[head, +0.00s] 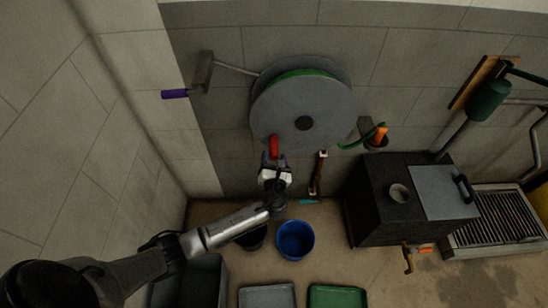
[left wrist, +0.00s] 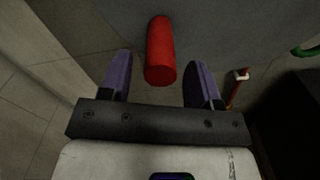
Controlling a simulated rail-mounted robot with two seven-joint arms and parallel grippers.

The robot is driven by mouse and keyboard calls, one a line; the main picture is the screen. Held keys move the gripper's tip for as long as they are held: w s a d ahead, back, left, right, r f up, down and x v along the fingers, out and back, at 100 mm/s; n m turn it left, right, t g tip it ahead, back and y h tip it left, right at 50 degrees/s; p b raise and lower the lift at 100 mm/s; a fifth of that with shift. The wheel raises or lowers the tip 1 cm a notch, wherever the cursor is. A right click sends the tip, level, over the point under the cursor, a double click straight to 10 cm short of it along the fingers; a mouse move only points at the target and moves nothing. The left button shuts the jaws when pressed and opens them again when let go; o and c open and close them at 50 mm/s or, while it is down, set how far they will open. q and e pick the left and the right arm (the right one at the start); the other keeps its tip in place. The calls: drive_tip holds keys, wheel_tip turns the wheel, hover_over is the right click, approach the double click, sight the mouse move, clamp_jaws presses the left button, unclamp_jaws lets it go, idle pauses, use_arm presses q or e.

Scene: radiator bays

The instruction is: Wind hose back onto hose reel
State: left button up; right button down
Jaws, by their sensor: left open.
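The hose reel (head: 320,118) is a large grey disc on the tiled wall with a dark hub. Green hose (head: 300,74) shows wound behind its front disc at the top. A green hose end with an orange nozzle (head: 379,138) hangs at the reel's right, in a small holder. The red crank handle (head: 274,146) sticks out from the reel's lower left. My left gripper (head: 275,163) is open just below the handle. In the left wrist view the red handle (left wrist: 160,55) stands between the two purple-padded fingers (left wrist: 160,85), apart from both. My right gripper is not in view.
A blue bucket (head: 295,240), grey tray (head: 267,297) and green tray (head: 338,297) are on the floor. A black box (head: 400,220) and a floor grate (head: 496,220) are at right.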

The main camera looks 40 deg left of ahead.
use_arm(q)
drive_tip(key=shift+w+a, duration=0.45)
drive_tip(key=shift+w, duration=0.05)
drive_tip(key=shift+c, duration=0.5)
clamp_jaws()
